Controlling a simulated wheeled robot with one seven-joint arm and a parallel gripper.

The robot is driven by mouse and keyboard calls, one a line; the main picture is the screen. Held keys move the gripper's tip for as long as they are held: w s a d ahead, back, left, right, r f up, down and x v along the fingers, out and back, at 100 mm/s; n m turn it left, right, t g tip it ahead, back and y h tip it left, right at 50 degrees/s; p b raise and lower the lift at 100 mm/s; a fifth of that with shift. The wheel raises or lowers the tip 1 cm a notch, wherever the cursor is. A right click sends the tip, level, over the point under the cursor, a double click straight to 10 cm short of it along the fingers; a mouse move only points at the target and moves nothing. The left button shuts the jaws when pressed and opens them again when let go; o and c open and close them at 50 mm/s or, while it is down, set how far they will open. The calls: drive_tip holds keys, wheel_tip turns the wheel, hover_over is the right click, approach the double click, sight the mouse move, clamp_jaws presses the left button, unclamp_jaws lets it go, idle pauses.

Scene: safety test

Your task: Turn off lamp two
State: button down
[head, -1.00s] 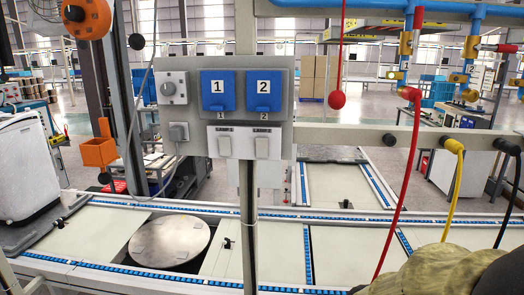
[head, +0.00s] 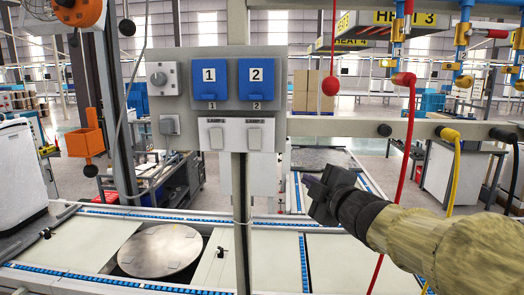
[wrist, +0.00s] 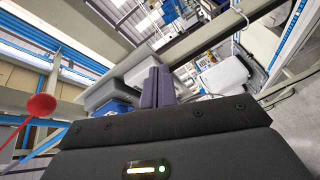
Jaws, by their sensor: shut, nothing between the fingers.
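A grey panel (head: 281,65) on a post carries two blue covers numbered 1 (head: 208,90) and 2 (head: 257,92). I cannot tell which way the rockers are set. My gripper (head: 311,186) is to the right of and below the switches, apart from the panel. Its fingers are shut and empty, also in the wrist view (wrist: 157,86). There the panel (wrist: 108,90) shows edge-on, left of the fingers.
A red ball on a cord (head: 330,86) hangs right of the panel. A horizontal rail (head: 345,127) runs right from the panel, with red (head: 408,150), yellow (head: 456,175) and black hoses hanging nearby. Conveyor tracks (head: 276,255) lie below.

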drive_tip(key=s+a+r+n+g+y+b, duration=0.1)
drive_tip(key=s+a+r+n+y, duration=0.2)
drive_tip(key=n, duration=0.6)
wheel_tip(320, 180, up, 3)
drive_tip(key=a+y, duration=0.2)
drive_tip(key=y, duration=0.1)
drive_tip(key=shift+s+r+g, duration=0.15)
drive_tip(key=shift+s+g, duration=0.1)
drive_tip(key=shift+g, duration=0.15)
drive_tip(key=shift+w, duration=0.1)
drive_tip(key=p, duration=0.5)
approach(251, 134)
drive_tip(key=x, duration=0.5)
drive_tip(key=shift+a, duration=0.25)
drive_tip(key=shift+w, duration=0.4)
drive_tip(key=shift+s, duration=0.1)
